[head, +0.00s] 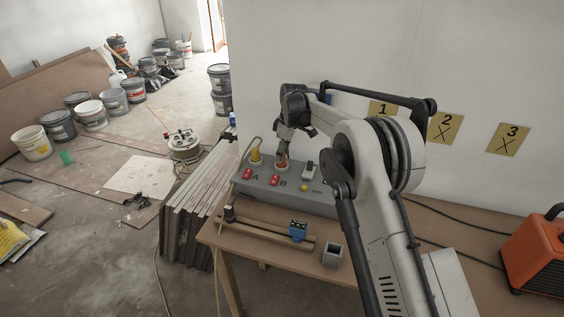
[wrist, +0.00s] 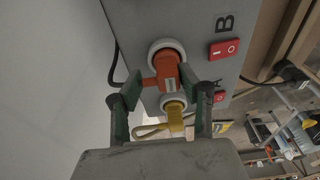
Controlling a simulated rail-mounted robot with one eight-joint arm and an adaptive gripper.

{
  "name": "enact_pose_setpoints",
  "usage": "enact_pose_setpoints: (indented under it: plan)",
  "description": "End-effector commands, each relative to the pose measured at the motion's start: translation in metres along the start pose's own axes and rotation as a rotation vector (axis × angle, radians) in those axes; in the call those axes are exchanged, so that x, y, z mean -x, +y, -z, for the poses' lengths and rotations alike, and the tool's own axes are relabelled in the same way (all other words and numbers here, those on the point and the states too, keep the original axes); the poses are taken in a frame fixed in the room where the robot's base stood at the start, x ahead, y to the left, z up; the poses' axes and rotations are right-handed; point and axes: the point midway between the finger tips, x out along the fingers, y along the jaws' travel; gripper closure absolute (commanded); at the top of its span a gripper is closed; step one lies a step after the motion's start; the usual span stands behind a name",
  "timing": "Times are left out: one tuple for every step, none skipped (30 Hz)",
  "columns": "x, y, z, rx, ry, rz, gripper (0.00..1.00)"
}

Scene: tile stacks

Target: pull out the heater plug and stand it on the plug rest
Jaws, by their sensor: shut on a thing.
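The orange plug (wrist: 166,70) is at the white-ringed socket beside the B switch; it appears seated in the socket. It also shows in the head view (head: 282,164), partly covered by my gripper. My gripper (head: 284,151) reaches down to it from above, and in the wrist view its green-padded fingers (wrist: 162,88) are shut on the orange plug from both sides. A yellow plug (wrist: 175,115) sits in the neighbouring socket A, close to my fingers. A small grey open-topped block (head: 332,254) stands at the bench's front; I cannot tell if it is the plug rest.
The grey socket box (head: 310,198) carries red switches and a yellow button. A wooden rail (head: 265,233) with a blue item (head: 298,230) lies in front. An orange heater (head: 540,250) stands at right. Numbered cards hang on the wall. Bare bench surrounds the grey block.

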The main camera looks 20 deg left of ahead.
Motion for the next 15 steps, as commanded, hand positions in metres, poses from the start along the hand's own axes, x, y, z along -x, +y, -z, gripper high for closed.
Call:
enact_pose_setpoints:
  plan:
    - [0.0,0.0001,-0.0001,0.0,0.0,0.0,0.96]
    - [0.0,0.0001,-0.0001,0.0,0.0,0.0,1.0]
    - [0.0,0.0001,-0.0001,0.0,0.0,0.0,1.0]
    - [0.0001,0.0001,-0.0001,0.0,0.0,0.0,1.0]
    - [0.0001,0.0001,-0.0001,0.0,0.0,0.0,1.0]
    - [0.0002,0.0001,0.0,0.0,0.0,0.0,1.0]
    - [0.0003,0.0001,0.0,0.0,0.0,0.0,1.0]
    - [0.0004,0.0001,-0.0001,0.0,0.0,0.0,1.0]
    - [0.0007,0.0001,0.0,0.0,0.0,0.0,1.0]
    - [0.0009,0.0001,0.0,0.0,0.0,0.0,1.0]
    - [0.0013,0.0001,0.0001,0.0,0.0,0.0,1.0]
    - [0.0017,0.0001,0.0002,0.0,0.0,0.0,1.0]
    - [0.0021,0.0001,0.0002,0.0,0.0,0.0,1.0]
    - [0.0025,0.0001,0.0003,0.0,0.0,0.0,1.0]
    - [0.003,0.0001,0.0004,0.0,0.0,0.0,1.0]
